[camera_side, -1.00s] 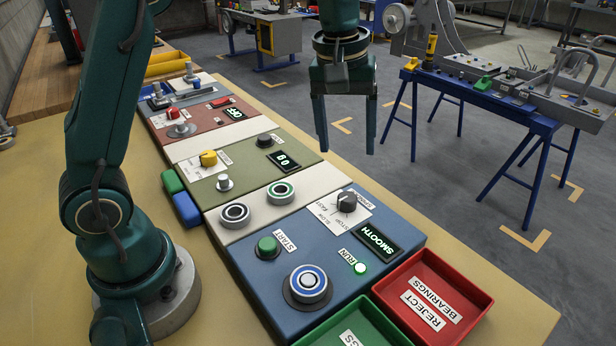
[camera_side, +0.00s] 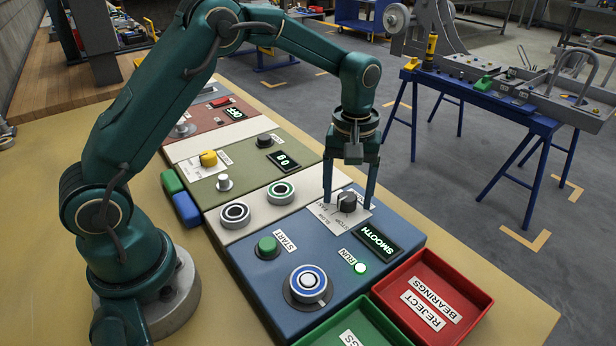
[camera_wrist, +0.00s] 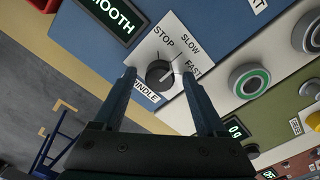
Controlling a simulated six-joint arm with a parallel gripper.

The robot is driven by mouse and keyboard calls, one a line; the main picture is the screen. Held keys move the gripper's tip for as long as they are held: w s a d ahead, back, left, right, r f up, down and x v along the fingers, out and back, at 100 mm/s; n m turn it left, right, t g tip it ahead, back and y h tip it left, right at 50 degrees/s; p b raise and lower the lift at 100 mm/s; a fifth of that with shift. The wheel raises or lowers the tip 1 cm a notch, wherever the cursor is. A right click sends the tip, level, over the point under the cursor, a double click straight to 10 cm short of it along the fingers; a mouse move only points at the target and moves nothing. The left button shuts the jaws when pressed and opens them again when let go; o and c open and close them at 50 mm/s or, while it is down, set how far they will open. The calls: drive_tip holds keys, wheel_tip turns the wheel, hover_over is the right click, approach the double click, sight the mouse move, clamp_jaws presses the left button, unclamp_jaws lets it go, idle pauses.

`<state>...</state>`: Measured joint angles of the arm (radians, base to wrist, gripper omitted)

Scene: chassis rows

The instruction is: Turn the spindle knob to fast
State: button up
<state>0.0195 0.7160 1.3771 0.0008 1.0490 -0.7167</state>
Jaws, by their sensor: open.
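The dark spindle knob (camera_side: 347,201) sits on a white label plate (camera_side: 326,212) on the blue panel; it also shows in the wrist view (camera_wrist: 158,73). The plate carries the words STOP, SLOW (camera_wrist: 189,43) and FAST (camera_wrist: 194,68). I cannot tell for certain which word the knob's pointer faces. My gripper (camera_side: 347,203) points down over the knob, its fingers open with one on each side. In the wrist view the gripper (camera_wrist: 159,75) also straddles the knob, with gaps showing between it and the fingers.
A red reject tray (camera_side: 432,300) stands at the front right.

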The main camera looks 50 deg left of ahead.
clamp_jaws()
drive_tip(key=shift+m, duration=0.3)
drive_tip(key=m, duration=0.4)
drive_tip(key=shift+m, duration=2.7)
unclamp_jaws()
